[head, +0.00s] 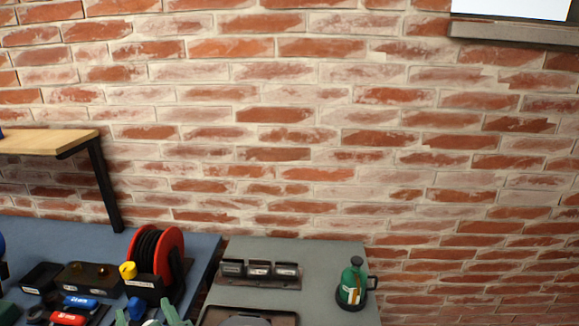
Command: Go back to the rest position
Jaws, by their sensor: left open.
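My left gripper (147,312) shows at the bottom edge, left of centre, as two pale green fingertips spread apart. It is open. A small blue piece (136,307) shows between the fingertips, and I cannot tell whether it touches them. The rest of the left gripper and arm is cut off by the bottom edge. My right gripper is not in view.
A blue-topped table (55,236) carries a red cable reel (172,244), dark boxes and small red and blue items. A grey table (325,260) holds a dark three-part block (259,270) and a green bottle (354,282). A wooden shelf (45,141) juts from the brick wall.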

